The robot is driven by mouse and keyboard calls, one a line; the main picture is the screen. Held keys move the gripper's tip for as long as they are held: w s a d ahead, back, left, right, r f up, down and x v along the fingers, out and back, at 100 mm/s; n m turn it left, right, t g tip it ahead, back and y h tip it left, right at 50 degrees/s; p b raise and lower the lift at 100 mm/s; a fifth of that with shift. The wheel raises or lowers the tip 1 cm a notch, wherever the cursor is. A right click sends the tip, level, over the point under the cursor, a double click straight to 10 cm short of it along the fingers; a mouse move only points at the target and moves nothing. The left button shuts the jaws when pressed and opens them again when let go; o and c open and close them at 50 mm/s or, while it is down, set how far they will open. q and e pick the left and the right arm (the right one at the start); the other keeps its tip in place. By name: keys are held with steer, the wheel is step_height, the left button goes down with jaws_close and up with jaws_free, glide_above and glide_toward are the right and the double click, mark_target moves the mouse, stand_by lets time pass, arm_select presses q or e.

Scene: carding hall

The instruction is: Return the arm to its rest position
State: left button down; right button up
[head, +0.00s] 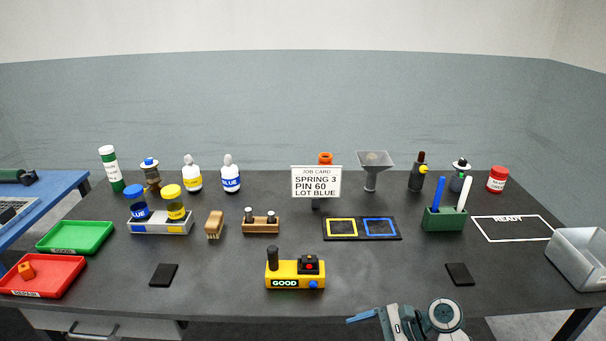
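One arm of mine shows at the bottom edge, right of the middle, and I take it as the right one. Its gripper (361,316) points left, with a blue finger tip just in front of the table's front edge. Nothing shows in it, and its opening cannot be made out from this angle. My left gripper is out of view. The dark table (370,279) lies beyond the arm. The yellow GOOD block (288,274), with a black knob and a red button, stands near the front edge, left of the gripper and apart from it.
Two dark pads (164,275) and (460,274) lie near the front. A red tray (52,284) holding an orange piece and a green tray (60,238) are left. A grey bin (580,262) stands right. Bottles and a job card (316,182) line the back.

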steer(key=s+d+f+n+t+h, duration=0.1)
steer(key=s+d+f+n+h, duration=0.25)
steer(key=s, duration=0.35)
steer(key=s+d+f+n+t+h, duration=0.1)
steer(key=s+d+f+n+h, duration=0.15)
steer(key=s+n+h, duration=0.4)
steer(key=s+d+r+n+t+h, duration=0.1)
steer(key=s+d+r+n+h, duration=0.1)
steer(key=s+d+n, duration=0.3)
steer(key=s+d+r+n+h, duration=0.1)
steer(key=s+d+r, duration=0.15)
steer(key=s, duration=0.45)
step_height(320, 180, down, 32)
steer(key=d+r+g, duration=0.1)
steer(key=d, duration=0.2)
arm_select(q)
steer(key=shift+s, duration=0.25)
arm_select(e)
steer(key=s+d+f+g, duration=0.1)
steer(key=s+f, duration=1.7)
steer(key=f, duration=0.1)
steer(key=shift+s+f, duration=0.2)
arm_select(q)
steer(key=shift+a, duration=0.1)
